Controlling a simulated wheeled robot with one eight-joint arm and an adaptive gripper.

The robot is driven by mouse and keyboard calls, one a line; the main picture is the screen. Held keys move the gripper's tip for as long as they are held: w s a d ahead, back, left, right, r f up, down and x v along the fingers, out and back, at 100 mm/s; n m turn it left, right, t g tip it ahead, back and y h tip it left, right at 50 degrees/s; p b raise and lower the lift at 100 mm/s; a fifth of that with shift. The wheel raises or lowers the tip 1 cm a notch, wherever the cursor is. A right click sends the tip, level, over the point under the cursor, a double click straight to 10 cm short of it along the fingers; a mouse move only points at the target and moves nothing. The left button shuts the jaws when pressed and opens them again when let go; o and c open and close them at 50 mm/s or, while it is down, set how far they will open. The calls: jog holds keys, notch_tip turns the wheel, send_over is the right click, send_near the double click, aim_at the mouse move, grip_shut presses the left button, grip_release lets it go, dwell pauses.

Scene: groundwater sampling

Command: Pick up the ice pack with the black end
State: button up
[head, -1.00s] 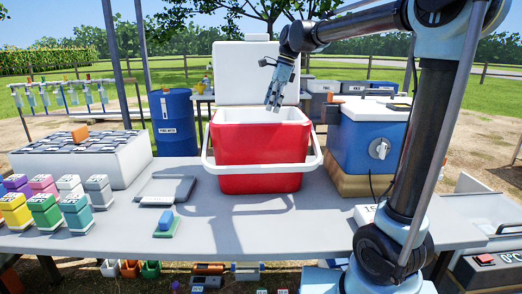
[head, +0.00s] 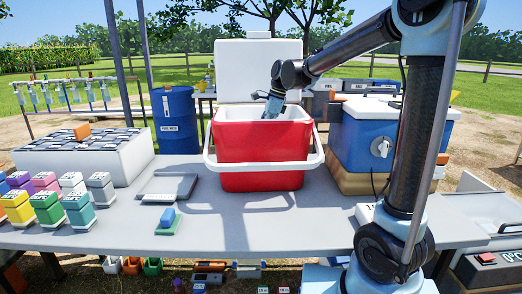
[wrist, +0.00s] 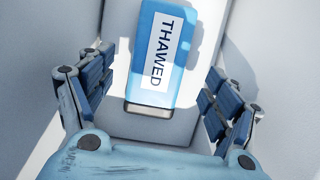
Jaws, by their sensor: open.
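A blue ice pack (wrist: 158,52) with a white label reading THAWED stands out in the wrist view, against the pale inside of the red cooler (head: 262,182). Its near end shows a grey strip with a dark edge; its far end is cut off by the frame. My gripper (wrist: 158,82) is open and empty, with one finger to each side of the pack and a gap on both sides. In the head view my gripper (head: 272,106) reaches down into the mouth of the open cooler, whose front wall hides the pack.
The cooler's white handle (head: 265,169) runs around its front, and its white lid (head: 258,66) stands up behind. A blue cooler (head: 375,148) stands to the right. A flat grey tray (head: 170,186) and colored bottles (head: 47,208) are on the table to the left.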

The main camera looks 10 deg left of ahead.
jog(key=shift+x, duration=1.85)
jog(key=shift+s, duration=0.1)
jog(key=shift+c, duration=0.3)
jog(key=c, duration=1.3)
